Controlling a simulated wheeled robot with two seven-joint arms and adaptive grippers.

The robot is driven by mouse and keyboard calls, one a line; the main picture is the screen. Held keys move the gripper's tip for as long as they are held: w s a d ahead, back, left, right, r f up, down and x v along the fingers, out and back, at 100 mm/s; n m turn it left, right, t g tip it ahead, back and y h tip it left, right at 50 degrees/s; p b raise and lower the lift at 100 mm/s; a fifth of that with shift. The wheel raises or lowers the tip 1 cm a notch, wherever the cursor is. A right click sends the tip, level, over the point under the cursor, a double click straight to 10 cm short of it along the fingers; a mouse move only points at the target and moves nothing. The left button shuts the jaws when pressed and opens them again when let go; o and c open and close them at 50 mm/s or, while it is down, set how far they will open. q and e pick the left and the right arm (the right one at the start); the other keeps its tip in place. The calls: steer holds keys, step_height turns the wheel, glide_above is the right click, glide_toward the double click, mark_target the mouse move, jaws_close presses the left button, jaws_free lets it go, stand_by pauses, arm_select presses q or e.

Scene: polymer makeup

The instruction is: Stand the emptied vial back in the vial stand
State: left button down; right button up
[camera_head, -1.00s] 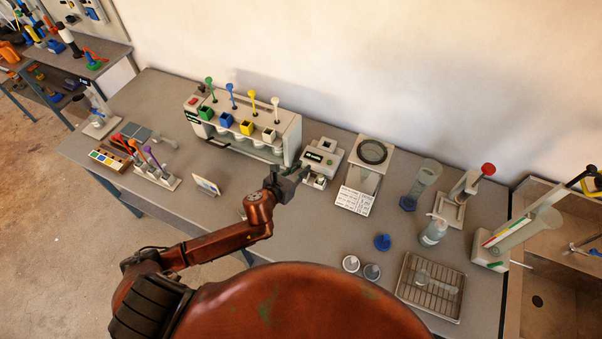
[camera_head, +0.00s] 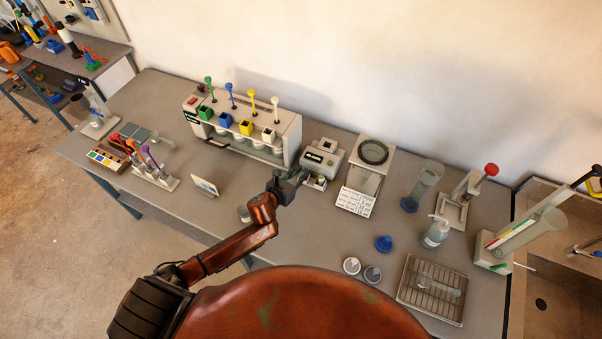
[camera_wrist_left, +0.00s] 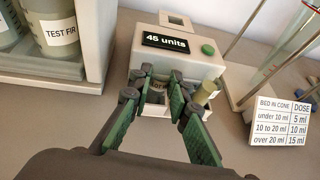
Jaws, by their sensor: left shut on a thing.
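My left gripper (camera_head: 294,184) is at the front of a grey meter (camera_head: 322,158). In the left wrist view its green-padded fingers (camera_wrist_left: 162,98) are shut around a small clear vial (camera_wrist_left: 158,88) with a partly hidden label. The held vial is over or in the pale vial stand (camera_wrist_left: 150,108) in front of the meter; I cannot tell whether it is seated. A second vial (camera_wrist_left: 205,92) with yellowish contents stands just right of the fingers. The stand also shows in the head view (camera_head: 317,182), partly hidden by the gripper. My right gripper is out of view.
The meter (camera_wrist_left: 180,45) reads "45 units". A dose card (camera_head: 355,201) lies to the right. A small card (camera_head: 205,187) stands left of my gripper. A wire tray (camera_head: 432,289) lies front right.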

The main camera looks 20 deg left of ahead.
arm_select(q)
steer(key=c, duration=1.8)
jaws_free()
steer(key=shift+f, duration=0.1)
steer(key=shift+r, duration=0.2)
steer(key=p+v, duration=0.1)
steer(key=v, duration=1.1)
steer(key=shift+f, duration=0.1)
